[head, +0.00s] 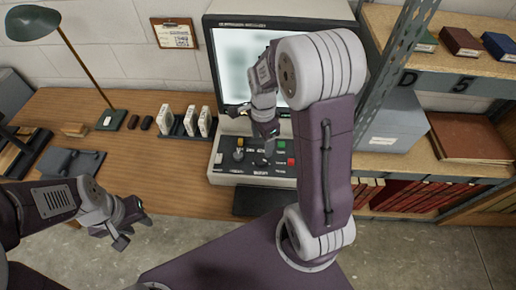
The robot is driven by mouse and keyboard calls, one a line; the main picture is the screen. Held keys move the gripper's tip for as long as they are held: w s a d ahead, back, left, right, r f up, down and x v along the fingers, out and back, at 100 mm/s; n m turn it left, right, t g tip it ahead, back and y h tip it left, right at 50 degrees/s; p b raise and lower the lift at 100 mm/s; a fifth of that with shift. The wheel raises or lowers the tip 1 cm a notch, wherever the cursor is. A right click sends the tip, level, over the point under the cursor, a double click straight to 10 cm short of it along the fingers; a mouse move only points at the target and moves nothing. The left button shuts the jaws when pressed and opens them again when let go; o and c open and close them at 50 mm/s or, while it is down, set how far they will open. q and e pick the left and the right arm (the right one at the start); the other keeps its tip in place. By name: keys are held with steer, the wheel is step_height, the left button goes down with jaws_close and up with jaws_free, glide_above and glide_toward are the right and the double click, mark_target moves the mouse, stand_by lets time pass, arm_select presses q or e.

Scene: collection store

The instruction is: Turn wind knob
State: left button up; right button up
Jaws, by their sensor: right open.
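A reader machine (280,20) with a large lit screen stands against the wall, and its control panel (230,172) faces me. I cannot read which control is the wind knob. My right gripper (266,152) is open, pointing down over the middle of the panel and hiding part of it. I cannot tell whether it touches a control. My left gripper (125,237) hangs in front of the desk, away from the panel.
On the wooden desk (165,185) are a green lamp (32,22), a rack of white boxes (190,122) and a grey flat device (72,163). A metal shelf (440,85) with books and a grey box (395,125) stands close on the right.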

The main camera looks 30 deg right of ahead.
mark_target(262, 158)
steer(key=shift+s+f, duration=0.2)
steer(key=shift+f, duration=0.45)
steer(key=shift+s+f, duration=0.2)
steer(key=shift+f, duration=0.4)
steer(key=f, duration=0.4)
steer(key=w+f, duration=0.1)
steer(key=f, duration=0.1)
steer(key=shift+b, duration=0.35)
steer(key=shift+s+f, duration=0.2)
steer(key=shift+f, duration=0.05)
steer(key=shift+w, duration=0.1)
steer(key=shift+c, duration=0.4)
steer(key=c, duration=1.3)
